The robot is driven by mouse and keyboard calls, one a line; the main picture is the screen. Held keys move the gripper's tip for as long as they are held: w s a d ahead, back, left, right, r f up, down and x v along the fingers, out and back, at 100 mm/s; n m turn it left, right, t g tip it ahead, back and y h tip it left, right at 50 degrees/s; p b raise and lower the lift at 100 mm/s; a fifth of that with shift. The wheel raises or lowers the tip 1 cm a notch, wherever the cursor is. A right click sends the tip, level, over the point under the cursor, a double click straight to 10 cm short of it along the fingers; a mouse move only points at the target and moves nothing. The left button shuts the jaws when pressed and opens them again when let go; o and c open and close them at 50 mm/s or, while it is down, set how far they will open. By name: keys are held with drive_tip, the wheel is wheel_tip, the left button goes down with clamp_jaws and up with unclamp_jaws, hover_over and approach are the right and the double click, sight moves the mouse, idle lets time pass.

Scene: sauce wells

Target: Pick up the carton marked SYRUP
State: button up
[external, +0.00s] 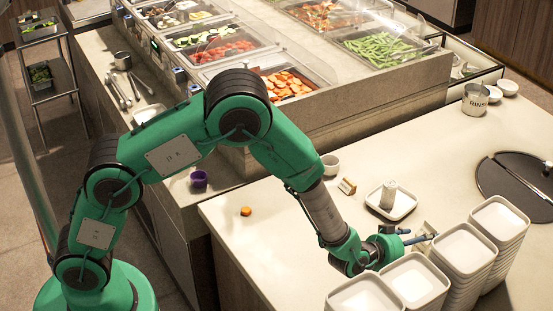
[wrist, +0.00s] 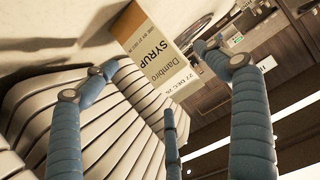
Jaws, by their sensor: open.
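The carton marked SYRUP (wrist: 152,48) shows in the wrist view with a tan top band and a pale label reading "SYRUP" and "Dambiro". It appears tilted in that view, between and beyond my gripper's spread blue fingers. In the external view, only a small pale part of the carton (external: 428,227) shows, just past the fingertips. My gripper (external: 409,236) is open, low over the counter beside the stacked dishes. Its fingers also show in the wrist view (wrist: 160,68), apart, with no visible contact on the carton. The carton's lower part is hidden by the dishes and fingers.
Stacks of white square dishes (external: 463,248) stand close in front and right of my gripper. A white square dish with a small cylinder (external: 390,191) sits behind it. A small labelled block (external: 347,186), white cup (external: 330,164) and metal can (external: 475,99) stand further back. The counter's left part is mostly clear.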

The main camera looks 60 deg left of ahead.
sight(431, 233)
idle(0.3)
drive_tip(key=shift+b+x, duration=0.7)
drive_tip(key=shift+x, duration=1.9)
drive_tip(key=shift+r, duration=0.1)
drive_tip(key=shift+w, duration=0.1)
drive_tip(key=c, duration=2.1)
drive_tip(key=shift+r, duration=0.1)
drive_tip(key=shift+d+r+p, duration=0.1)
drive_tip(key=shift+r+p, duration=0.2)
drive_tip(key=shift+r, duration=0.45)
wheel_tip(431, 233, up, 2)
drive_tip(key=shift+r+p, duration=0.15)
drive_tip(key=shift+p, duration=0.2)
drive_tip(key=s+a, duration=0.1)
drive_tip(key=s, duration=0.4)
drive_tip(key=s+a+p, duration=0.1)
drive_tip(key=s+a, duration=0.1)
drive_tip(key=s, duration=0.3)
drive_tip(key=s+a+r+p, duration=0.1)
drive_tip(key=s, duration=0.4)
drive_tip(key=shift+s+a, duration=0.2)
drive_tip(key=shift+a, duration=0.05)
